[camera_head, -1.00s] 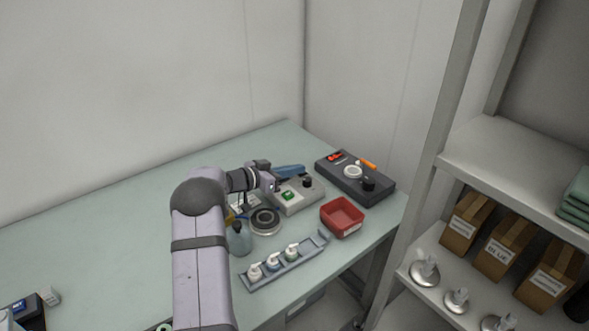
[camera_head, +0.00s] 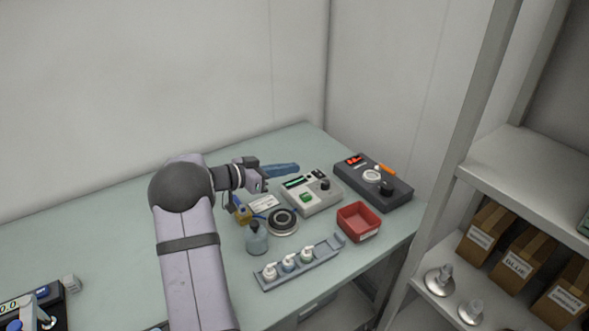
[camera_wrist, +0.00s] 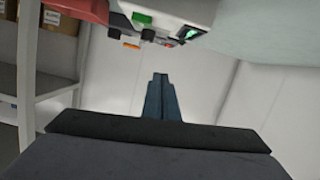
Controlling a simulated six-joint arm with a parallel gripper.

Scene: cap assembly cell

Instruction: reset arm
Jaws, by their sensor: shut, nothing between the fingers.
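My gripper (camera_head: 284,170) is held above the back part of the green table (camera_head: 120,205), pointing right, with blue fingers. In the wrist view its fingers (camera_wrist: 161,95) are together and empty. The grey box with a green button (camera_head: 311,191) is on the table just right of and below the fingers. In the wrist view that box (camera_wrist: 160,12) shows at the top, apart from the fingers.
A dark device with a red display (camera_head: 390,193) stands at the right, a red bin (camera_head: 358,222) in front. A grey rack (camera_head: 300,265) holds several white-topped bottles. A round black-and-silver piece (camera_head: 283,221) and a grey-blue bottle (camera_head: 256,238) stand nearby. Shelving (camera_head: 530,175) is at right.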

